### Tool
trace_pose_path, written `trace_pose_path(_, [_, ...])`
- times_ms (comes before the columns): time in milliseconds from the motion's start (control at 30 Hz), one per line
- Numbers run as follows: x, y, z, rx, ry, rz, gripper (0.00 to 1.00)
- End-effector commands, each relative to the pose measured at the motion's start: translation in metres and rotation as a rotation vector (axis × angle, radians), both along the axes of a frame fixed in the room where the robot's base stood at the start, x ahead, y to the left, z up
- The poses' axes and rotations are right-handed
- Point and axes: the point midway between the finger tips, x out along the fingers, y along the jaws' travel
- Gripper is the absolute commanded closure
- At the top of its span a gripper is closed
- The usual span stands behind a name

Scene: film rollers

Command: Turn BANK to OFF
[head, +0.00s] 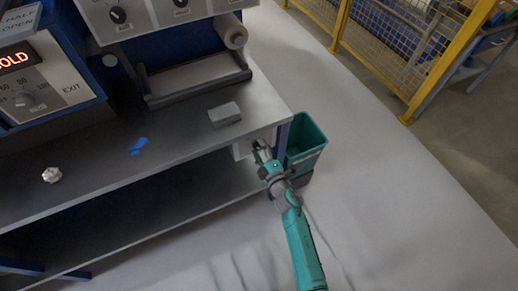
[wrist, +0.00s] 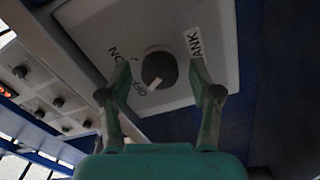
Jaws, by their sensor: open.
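The BANK knob (wrist: 159,68) is a dark round knob on a pale panel (wrist: 208,86) in the wrist view, with the BANK label (wrist: 195,44) to its right. The ON label (wrist: 119,55) is left of it and the OFF label (wrist: 138,88) is at its lower left. A pale mark on the knob points down and slightly left, nearer OFF than ON; its exact setting is hard to tell. My gripper (wrist: 160,82) is open, its fingers on either side of the knob, contact unclear. In the head view my gripper (head: 260,146) is at the bench's front right corner.
A green bin (head: 306,145) stands right beside my gripper. The metal bench (head: 95,165) holds a grey block (head: 224,114), blue scraps (head: 138,146) and a crumpled white piece (head: 51,175). Other knobs (wrist: 57,102) show at left in the wrist view. Open floor lies right.

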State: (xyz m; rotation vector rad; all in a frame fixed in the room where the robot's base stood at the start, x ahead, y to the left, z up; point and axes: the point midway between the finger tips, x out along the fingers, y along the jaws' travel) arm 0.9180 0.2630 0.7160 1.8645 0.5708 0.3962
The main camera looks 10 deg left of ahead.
Motion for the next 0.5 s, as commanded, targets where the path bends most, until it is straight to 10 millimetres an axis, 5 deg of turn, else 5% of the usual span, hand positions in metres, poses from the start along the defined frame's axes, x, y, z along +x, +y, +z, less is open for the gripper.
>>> trace_pose_path(500, [-0.069,-0.047,-0.001,-0.001,0.002,-0.002,0.36])
